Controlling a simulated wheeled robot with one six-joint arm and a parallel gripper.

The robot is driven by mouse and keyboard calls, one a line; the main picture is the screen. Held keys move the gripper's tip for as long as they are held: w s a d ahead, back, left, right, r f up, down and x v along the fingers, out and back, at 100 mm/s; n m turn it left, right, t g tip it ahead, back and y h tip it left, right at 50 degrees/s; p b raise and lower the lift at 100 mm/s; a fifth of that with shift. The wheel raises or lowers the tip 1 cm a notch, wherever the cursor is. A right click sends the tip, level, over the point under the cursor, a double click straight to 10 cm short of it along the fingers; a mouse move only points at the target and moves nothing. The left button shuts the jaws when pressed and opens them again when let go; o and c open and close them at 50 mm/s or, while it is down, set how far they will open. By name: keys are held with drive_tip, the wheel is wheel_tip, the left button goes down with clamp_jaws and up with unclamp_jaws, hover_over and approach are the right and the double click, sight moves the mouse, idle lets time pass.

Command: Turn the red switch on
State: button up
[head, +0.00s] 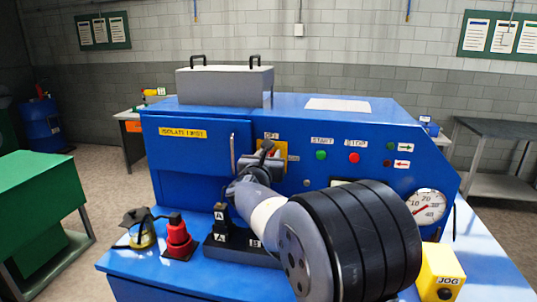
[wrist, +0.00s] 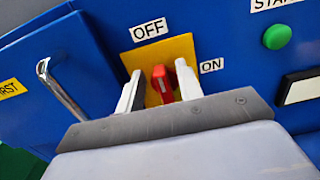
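The red switch (wrist: 161,84) sits on a yellow plate (wrist: 183,48) on the blue machine's front. In the wrist view its handle points up towards the OFF label (wrist: 149,30); the ON label (wrist: 212,65) is to its right. My gripper (wrist: 158,72) is open, with one pale finger on each side of the handle. A gap shows on the left; the right finger is close to the red part, and I cannot tell whether it touches. In the head view my gripper (head: 264,158) is in front of the yellow plate (head: 284,148) and hides the switch.
A green START button (head: 321,155) and red STOP button (head: 353,157) lie to the right. A metal handle (wrist: 62,90) stands out on the left. A red plunger-like part (head: 178,236) and a yellow JOG box (head: 441,272) stand on the machine's front ledge.

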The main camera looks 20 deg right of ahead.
clamp_jaws()
idle(0.4)
